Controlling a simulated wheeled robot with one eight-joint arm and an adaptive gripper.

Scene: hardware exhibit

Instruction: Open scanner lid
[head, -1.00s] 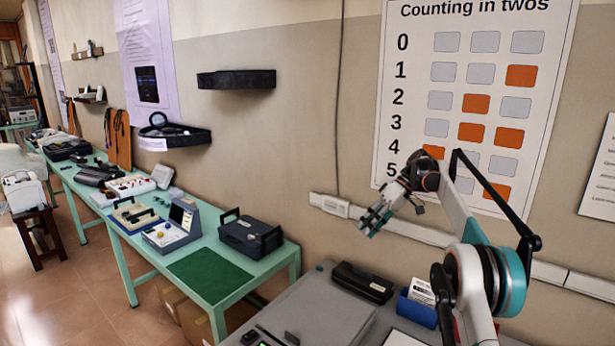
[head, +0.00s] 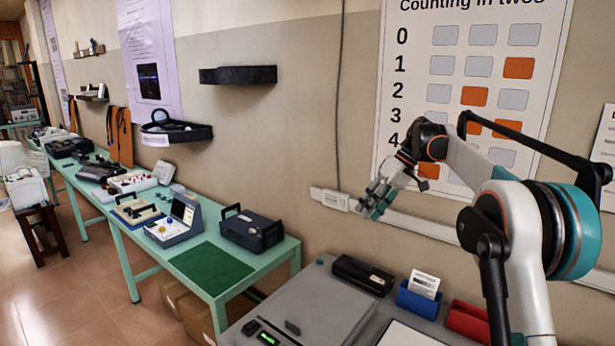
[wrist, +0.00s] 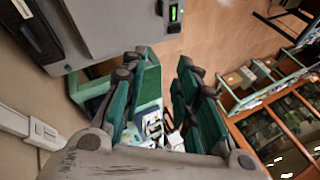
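The scanner is a flat grey unit with a broad grey lid (head: 325,300) at the bottom middle of the head view. The lid lies flat and looks closed. A small dark handle (head: 292,327) shows near its front edge, and a lit green display (head: 267,338) is on the front strip. In the wrist view the grey scanner (wrist: 110,22) is at the top left, with its green display (wrist: 173,13). My gripper (head: 370,204) is in the air above and behind the scanner, near the wall. Its teal fingers are apart and empty in the wrist view (wrist: 160,92).
A black box (head: 362,275), a blue card holder (head: 418,300) and a red holder (head: 468,320) stand behind and right of the scanner. A teal table (head: 222,290) with several devices runs along the wall to the left. Open air lies above the lid.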

